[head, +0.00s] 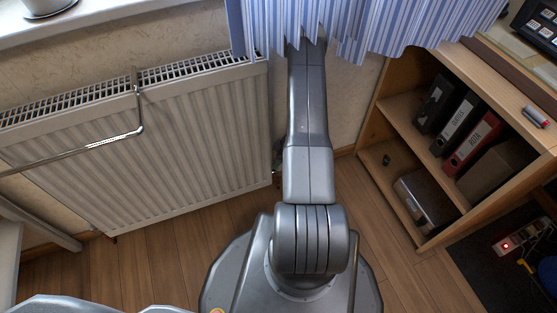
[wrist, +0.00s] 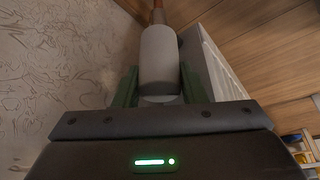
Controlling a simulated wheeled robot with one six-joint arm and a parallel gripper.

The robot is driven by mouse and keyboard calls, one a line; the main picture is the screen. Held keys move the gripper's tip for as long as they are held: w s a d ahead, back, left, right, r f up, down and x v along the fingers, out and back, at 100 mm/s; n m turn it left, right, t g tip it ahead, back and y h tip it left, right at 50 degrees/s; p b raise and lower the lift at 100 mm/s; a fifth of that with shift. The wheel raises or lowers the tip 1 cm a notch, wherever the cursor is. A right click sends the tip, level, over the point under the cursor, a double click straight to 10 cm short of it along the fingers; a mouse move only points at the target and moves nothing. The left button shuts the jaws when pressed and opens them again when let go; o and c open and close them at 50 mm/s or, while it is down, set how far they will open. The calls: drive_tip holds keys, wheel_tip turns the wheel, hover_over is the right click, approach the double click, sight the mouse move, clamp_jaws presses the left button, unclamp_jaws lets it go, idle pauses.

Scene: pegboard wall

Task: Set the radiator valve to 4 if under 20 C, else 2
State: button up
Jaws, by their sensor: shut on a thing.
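In the wrist view the radiator valve's pale grey, rounded cylindrical head (wrist: 159,60) sits between the two dark green fingers of my gripper (wrist: 158,84). The fingers are shut on its sides. A brown pipe or stem shows beyond the valve head. No numbers or pointer can be made out on it. The white ribbed radiator (head: 180,140) stands against the wall in the head view, and its edge shows right of the valve in the wrist view (wrist: 215,65). In the head view my arm hides the valve and gripper. No thermometer reading is visible.
A striped blue curtain (head: 390,25) hangs over the upper part of my arm. A metal towel bar (head: 90,147) juts from the radiator. A wooden shelf (head: 400,105) with binders stands to the right.

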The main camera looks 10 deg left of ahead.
drive_tip(key=o, duration=1)
drive_tip(key=p+v, duration=0.6)
drive_tip(key=v, duration=0.7)
drive_tip(key=shift+r, duration=0.4)
